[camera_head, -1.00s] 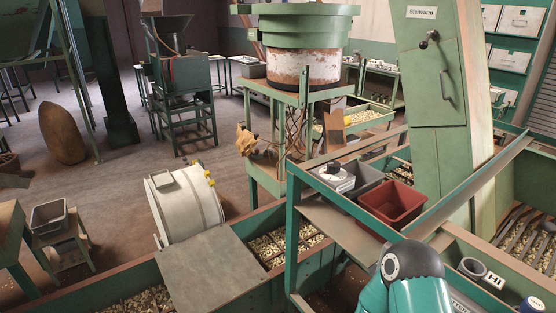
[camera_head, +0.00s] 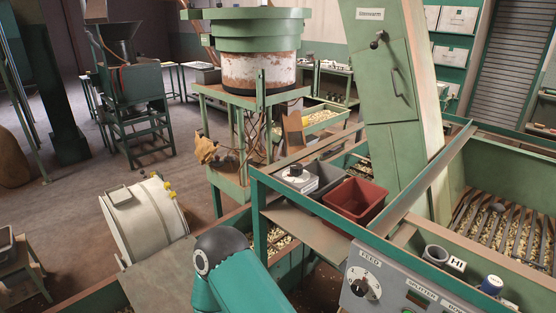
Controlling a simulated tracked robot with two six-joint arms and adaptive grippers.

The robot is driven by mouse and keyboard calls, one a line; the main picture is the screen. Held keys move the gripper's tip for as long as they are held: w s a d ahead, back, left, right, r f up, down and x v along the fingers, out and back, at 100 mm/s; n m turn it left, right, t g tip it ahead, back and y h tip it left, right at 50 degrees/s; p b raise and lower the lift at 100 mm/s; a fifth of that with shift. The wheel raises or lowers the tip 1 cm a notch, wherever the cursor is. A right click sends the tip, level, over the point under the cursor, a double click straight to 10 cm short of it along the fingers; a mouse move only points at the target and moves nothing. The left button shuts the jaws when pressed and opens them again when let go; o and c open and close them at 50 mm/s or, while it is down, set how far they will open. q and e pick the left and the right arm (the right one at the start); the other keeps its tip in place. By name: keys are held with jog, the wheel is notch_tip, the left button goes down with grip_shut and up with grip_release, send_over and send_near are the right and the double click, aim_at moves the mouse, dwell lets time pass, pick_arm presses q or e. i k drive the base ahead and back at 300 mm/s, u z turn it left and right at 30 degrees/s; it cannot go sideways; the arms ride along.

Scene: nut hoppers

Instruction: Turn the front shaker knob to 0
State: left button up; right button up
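No label in view reads "shaker", so I cannot tell which knob is the front shaker knob. A small white box with a black knob (camera_head: 296,171) sits on the green frame's shelf, beside a grey bin. A grey control panel (camera_head: 405,294) at the bottom right carries a dial knob (camera_head: 361,288) under the label FEED, with labels SPLITTER and another cut off by the edge. A teal arm link of mine rises at the bottom centre, left of the panel. Neither gripper is in view.
A red bin (camera_head: 355,200) and grey bin (camera_head: 325,178) sit on the frame. A green sloping bar (camera_head: 425,180) crosses behind. A white drum (camera_head: 144,220) lies left.

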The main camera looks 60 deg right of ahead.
aim_at(297, 169)
jog(key=k, duration=0.95)
jog(key=z, duration=1)
jog(key=i, duration=0.55)
